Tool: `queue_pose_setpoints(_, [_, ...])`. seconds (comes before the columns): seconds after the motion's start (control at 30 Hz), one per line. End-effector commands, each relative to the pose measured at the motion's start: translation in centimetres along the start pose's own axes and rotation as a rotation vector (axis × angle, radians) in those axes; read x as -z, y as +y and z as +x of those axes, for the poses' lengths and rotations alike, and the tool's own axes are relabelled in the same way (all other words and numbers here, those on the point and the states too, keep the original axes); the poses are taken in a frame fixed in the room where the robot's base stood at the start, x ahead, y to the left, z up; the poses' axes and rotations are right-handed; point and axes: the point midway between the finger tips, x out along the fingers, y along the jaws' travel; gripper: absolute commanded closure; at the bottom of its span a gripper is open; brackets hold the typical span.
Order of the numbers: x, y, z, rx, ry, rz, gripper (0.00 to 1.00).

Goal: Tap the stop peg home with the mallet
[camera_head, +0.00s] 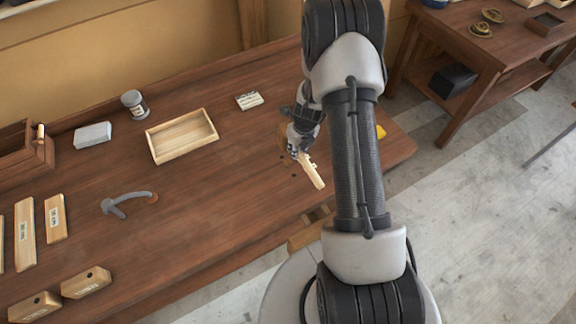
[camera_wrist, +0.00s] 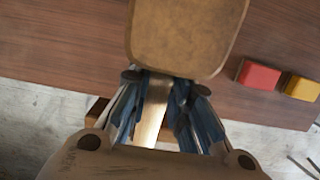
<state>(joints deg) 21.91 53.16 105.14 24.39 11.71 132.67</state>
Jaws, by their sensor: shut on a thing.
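My gripper (camera_head: 300,148) is shut on the mallet and holds it over the right part of the bench. The mallet's pale handle (camera_head: 315,174) sticks out from the jaws toward the front of the bench. In the wrist view the handle (camera_wrist: 152,112) runs between the two fingers, and the broad brown mallet head (camera_wrist: 188,38) lies just beyond the fingertips. In the head view the mallet head is mostly hidden behind my gripper. Small dark holes (camera_head: 281,157) show in the bench top beside my gripper. I cannot make out the stop peg for certain.
The bench (camera_head: 215,215) is clear between my gripper and a grey curved tool (camera_head: 125,203). A shallow wooden tray (camera_head: 182,136), a grey block (camera_head: 93,135) and a jar (camera_head: 135,104) stand farther back. Red (camera_wrist: 259,75) and yellow (camera_wrist: 301,88) blocks lie right of the mallet.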

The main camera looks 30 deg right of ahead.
Motion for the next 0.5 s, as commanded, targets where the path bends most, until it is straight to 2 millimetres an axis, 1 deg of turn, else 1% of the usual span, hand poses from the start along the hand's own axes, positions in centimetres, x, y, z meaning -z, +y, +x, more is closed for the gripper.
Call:
queue_pose_setpoints(0.27, [-0.30,-0.04,-0.24,-0.002,0.021,-0.001,1.00])
queue_pose_setpoints(0.5, [-0.28,0.00,0.24,-0.003,0.057,-0.002,1.00])
